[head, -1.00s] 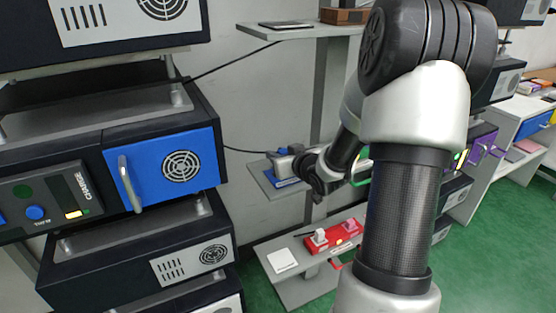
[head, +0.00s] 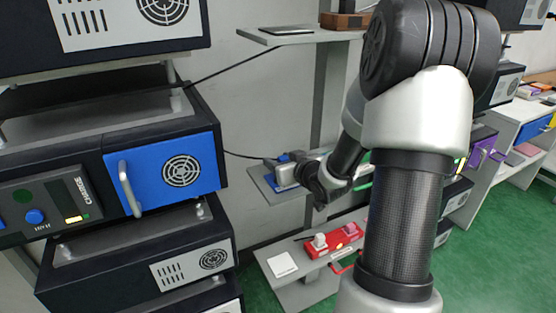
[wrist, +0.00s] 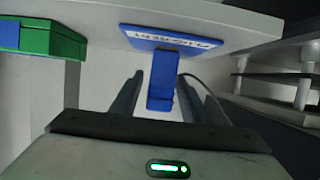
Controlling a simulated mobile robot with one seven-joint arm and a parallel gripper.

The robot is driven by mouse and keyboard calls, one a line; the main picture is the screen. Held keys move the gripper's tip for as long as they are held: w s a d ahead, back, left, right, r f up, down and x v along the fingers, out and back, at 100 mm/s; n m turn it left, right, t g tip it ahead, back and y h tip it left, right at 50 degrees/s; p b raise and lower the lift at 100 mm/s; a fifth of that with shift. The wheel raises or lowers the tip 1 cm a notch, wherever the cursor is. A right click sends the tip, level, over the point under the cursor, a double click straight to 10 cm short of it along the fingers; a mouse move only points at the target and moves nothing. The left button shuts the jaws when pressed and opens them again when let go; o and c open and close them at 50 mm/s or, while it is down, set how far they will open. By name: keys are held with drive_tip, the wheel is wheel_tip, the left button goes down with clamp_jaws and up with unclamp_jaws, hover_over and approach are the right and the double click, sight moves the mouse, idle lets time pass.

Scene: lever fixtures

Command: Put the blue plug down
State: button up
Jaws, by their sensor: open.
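The blue plug (wrist: 161,82) stands out between the two dark fingers of my gripper (wrist: 160,78) in the wrist view. The fingers are apart, with a gap on each side of the plug. The plug meets the blue lettered rest plate (wrist: 150,37) on the grey shelf. In the head view the plug (head: 283,158) shows as a small blue piece beside my gripper (head: 279,174), at the blue rest plate (head: 284,190) on the middle shelf. My wrist hides part of the plug and plate there.
A dark cable (head: 240,155) runs from the plug area to the left machine. A green block (wrist: 55,40) is left of the plug in the wrist view. The blue-doored machine (head: 165,170) stands left. A red block (head: 333,240) sits on the lower shelf.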

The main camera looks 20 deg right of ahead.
drive_tip(key=p+v, duration=0.2)
drive_tip(key=v, duration=0.9)
